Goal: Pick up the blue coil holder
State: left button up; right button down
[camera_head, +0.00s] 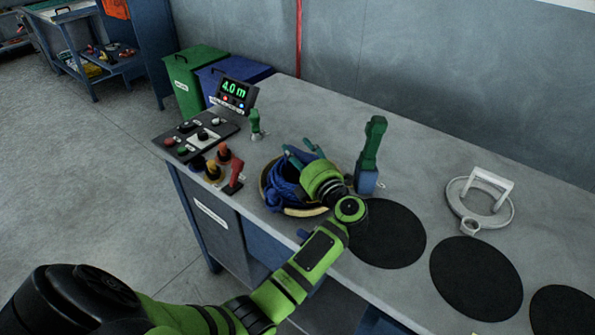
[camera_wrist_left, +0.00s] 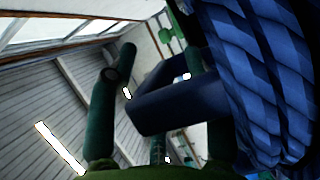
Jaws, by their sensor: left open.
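The blue coil holder (camera_head: 283,184) sits on the grey workbench, with a round, tan-edged base and blue rope wound on it. My left arm partly covers its right side. My left gripper (camera_head: 303,153) is open over its top, with dark green fingers. In the left wrist view, the coil's blue rope (camera_wrist_left: 262,75) fills the right side. A dark blue bar, seemingly the holder's handle (camera_wrist_left: 175,103), shows close in front of the left gripper (camera_wrist_left: 165,85), between its fingers. I cannot tell whether they touch. My right gripper is not in view.
Right of the coil stands a green-handled tool in a blue block (camera_head: 366,180). Black round mats (camera_head: 385,233) and a white ring-shaped holder (camera_head: 495,207) lie further right. Left are a control panel with display (camera_head: 235,92), orange and yellow knobs (camera_head: 213,170) and a red lever (camera_head: 235,177).

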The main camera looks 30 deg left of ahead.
pick_arm(q)
jog(key=shift+s+d+r, duration=0.3)
jog(key=shift+d+r, duration=0.05)
jog(key=shift+d, duration=0.15)
grip_shut()
jog(key=shift+a+f, duration=0.1)
jog(key=shift+w, duration=0.1)
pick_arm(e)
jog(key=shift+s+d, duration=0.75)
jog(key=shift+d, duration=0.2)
pick_arm(q)
jog(key=shift+r, duration=0.2)
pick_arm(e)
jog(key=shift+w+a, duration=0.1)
